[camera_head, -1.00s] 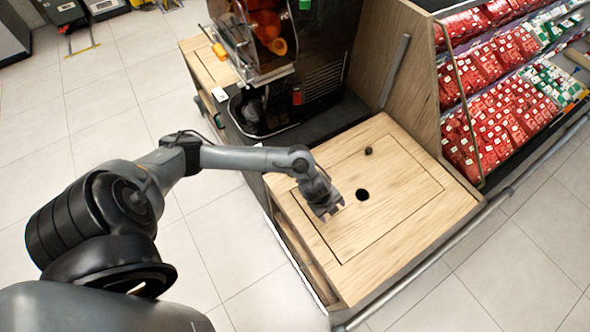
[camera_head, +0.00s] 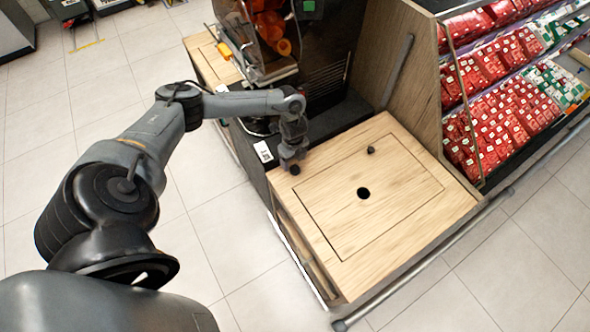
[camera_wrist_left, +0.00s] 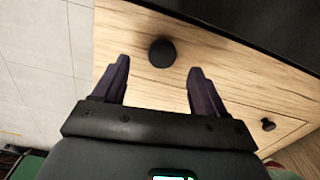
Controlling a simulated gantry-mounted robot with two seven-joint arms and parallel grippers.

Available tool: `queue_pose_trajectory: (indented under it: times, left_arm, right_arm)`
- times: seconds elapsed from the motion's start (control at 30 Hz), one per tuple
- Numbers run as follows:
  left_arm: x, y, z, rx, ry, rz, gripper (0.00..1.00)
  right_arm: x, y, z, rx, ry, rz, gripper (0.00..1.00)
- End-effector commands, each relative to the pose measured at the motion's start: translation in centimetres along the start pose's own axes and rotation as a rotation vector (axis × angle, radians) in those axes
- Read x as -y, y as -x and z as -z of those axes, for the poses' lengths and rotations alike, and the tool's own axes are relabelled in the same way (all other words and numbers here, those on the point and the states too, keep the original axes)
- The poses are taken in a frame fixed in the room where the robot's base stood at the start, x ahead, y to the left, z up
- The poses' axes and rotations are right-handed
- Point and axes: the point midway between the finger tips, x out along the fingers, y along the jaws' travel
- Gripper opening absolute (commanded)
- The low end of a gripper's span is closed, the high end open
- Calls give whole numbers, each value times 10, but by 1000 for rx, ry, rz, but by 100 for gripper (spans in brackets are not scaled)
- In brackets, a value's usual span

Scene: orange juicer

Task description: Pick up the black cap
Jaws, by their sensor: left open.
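The black cap (camera_head: 295,170) is a small dark round piece on the light wood counter, near its back left corner. My left gripper (camera_head: 291,161) is right by it, pointing down. In the left wrist view the cap (camera_wrist_left: 162,53) lies just ahead of the gap between the open fingers (camera_wrist_left: 159,68) and touches neither finger. The left gripper is empty. My right gripper is out of view.
A small dark knob (camera_head: 371,150) stands on the wooden panel (camera_head: 400,215), with a round black hole (camera_head: 363,193) before it. The juicer (camera_head: 265,35) stands behind. A shelf of red packs (camera_head: 505,115) is at the right.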

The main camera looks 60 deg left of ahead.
Motion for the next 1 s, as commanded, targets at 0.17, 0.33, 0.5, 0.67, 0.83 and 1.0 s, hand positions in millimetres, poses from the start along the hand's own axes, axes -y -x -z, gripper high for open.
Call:
queue_pose_trajectory:
  times: [0.17,0.33,0.5,0.67,0.83,1.0]
  left_arm:
    - [2,-18,4,-1,0,-2,72]
    - [3,-40,6,0,1,-2,72]
    - [3,-51,6,1,0,-1,72]
    - [3,-52,6,1,0,0,72]
    - [3,-51,6,1,0,0,60]
    - [3,-51,6,1,0,0,34]
  right_arm:
    - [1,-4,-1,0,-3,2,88]
    - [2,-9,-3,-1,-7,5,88]
    - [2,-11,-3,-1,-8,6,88]
    - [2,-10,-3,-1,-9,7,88]
    - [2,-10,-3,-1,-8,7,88]
    - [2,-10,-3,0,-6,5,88]
